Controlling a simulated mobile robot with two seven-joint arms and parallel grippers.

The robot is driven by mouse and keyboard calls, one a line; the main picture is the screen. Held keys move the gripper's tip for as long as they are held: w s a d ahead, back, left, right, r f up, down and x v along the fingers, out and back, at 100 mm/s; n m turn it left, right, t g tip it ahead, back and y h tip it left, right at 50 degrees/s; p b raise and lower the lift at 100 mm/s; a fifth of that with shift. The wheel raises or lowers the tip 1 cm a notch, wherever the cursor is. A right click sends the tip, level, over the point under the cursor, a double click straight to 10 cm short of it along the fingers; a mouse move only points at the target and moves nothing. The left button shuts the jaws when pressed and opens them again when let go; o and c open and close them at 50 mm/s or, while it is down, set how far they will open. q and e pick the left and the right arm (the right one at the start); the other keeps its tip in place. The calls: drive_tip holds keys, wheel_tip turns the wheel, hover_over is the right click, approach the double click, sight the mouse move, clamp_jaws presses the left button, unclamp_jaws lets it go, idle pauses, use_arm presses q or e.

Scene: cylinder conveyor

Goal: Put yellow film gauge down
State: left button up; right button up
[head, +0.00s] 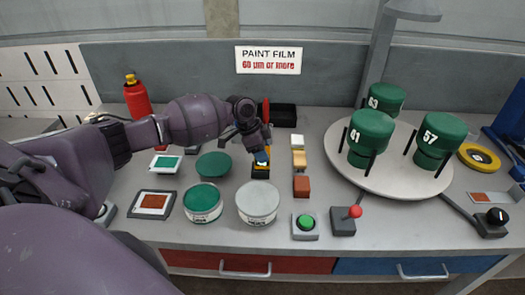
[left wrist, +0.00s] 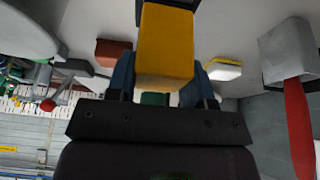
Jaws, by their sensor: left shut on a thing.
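The yellow film gauge (left wrist: 165,45) is a block held between the blue fingertips of my left gripper (left wrist: 163,80) in the left wrist view. In the head view my left gripper (head: 261,156) points down over the worktop, shut on the gauge. Only a little yellow shows there, at a small black piece (head: 261,173) under the fingers. I cannot tell whether the gauge touches that piece. My right gripper is not in view.
White (head: 297,141), tan (head: 299,159) and red-brown (head: 301,187) blocks stand just right of the gripper. A green disc (head: 213,165), paint cans (head: 203,203) (head: 257,203) and a turntable (head: 400,187) with green-capped cylinders are around. A black tray (head: 284,116) lies behind.

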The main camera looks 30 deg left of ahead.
use_arm(q)
drive_tip(key=shift+f, duration=0.15)
drive_tip(key=o, duration=0.8)
drive_tip(key=shift+o, duration=0.2)
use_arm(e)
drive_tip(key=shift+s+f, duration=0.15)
use_arm(q)
drive_tip(key=shift+a+r, duration=0.1)
drive_tip(key=shift+r, duration=0.3)
drive_tip(key=v, duration=1.1)
drive_tip(key=shift+s+r, duration=0.15)
drive_tip(key=shift+r, duration=0.1)
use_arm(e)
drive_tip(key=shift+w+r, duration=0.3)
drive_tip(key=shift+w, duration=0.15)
